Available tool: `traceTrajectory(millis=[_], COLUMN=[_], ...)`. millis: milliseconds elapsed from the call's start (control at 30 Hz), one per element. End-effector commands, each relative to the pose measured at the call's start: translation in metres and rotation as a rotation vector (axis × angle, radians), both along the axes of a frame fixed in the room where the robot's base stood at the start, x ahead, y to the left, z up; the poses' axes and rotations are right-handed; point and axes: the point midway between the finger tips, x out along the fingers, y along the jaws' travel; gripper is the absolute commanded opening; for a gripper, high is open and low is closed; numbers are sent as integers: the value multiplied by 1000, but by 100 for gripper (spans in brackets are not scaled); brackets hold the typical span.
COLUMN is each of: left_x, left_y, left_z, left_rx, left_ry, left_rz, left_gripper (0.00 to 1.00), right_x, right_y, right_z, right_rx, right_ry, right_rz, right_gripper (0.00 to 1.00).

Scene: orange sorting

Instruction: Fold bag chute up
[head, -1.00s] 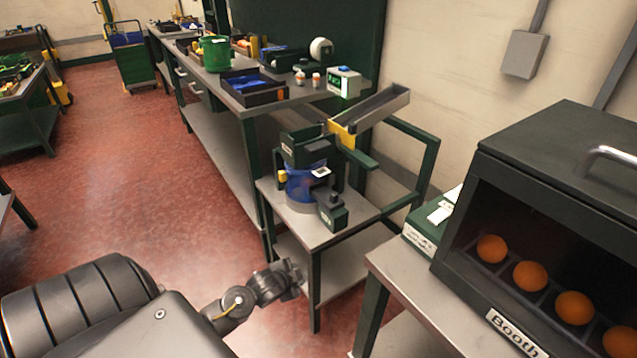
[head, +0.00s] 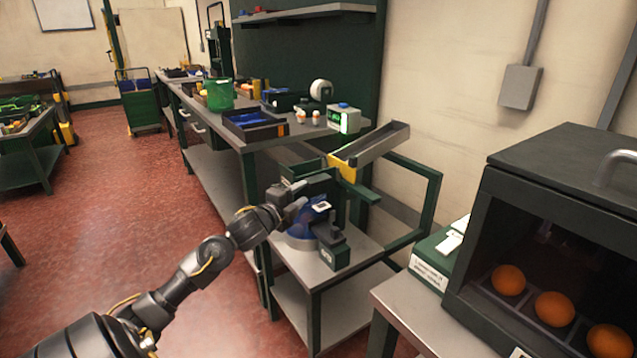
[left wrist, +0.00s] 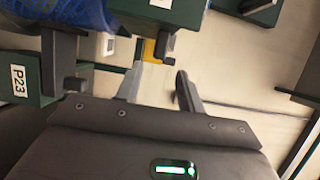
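The bag chute seems to be the grey tray (head: 375,145) with a yellow lip (head: 345,169), on the small stand beside the bench. It tilts, its yellow end lower and to the left. Below it is a dark green device (head: 334,252) with a blue bag (head: 304,222). My left gripper (head: 297,199) is at the upper left side of this device, in front of the blue bag and short of the chute. In the left wrist view its fingers (left wrist: 158,85) are apart with nothing visible between them; a yellow part (left wrist: 150,50) shows beyond. My right gripper is not in view.
A dark booth (head: 560,200) with oranges stands at right. A green frame (head: 433,195) surrounds the stand's right side. Open floor lies left.

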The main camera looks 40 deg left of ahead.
Motion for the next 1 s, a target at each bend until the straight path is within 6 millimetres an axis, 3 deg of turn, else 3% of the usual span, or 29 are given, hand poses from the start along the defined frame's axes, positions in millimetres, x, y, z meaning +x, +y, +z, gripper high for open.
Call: traceTrajectory(millis=[500,700,967,1000], left_x=[85,97,97,97], left_y=[8,9,9,9], left_z=[-1,-1,-1,-1], left_rx=[-3,-2,-1,-2], left_ry=[1,1,2,2], left_rz=[1,0,0,0], left_gripper=[38,38,38,33], right_x=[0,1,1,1], right_y=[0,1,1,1], right_z=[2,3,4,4], right_rx=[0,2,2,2], right_ry=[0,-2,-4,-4], right_rz=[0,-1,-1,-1], right_gripper=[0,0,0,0])
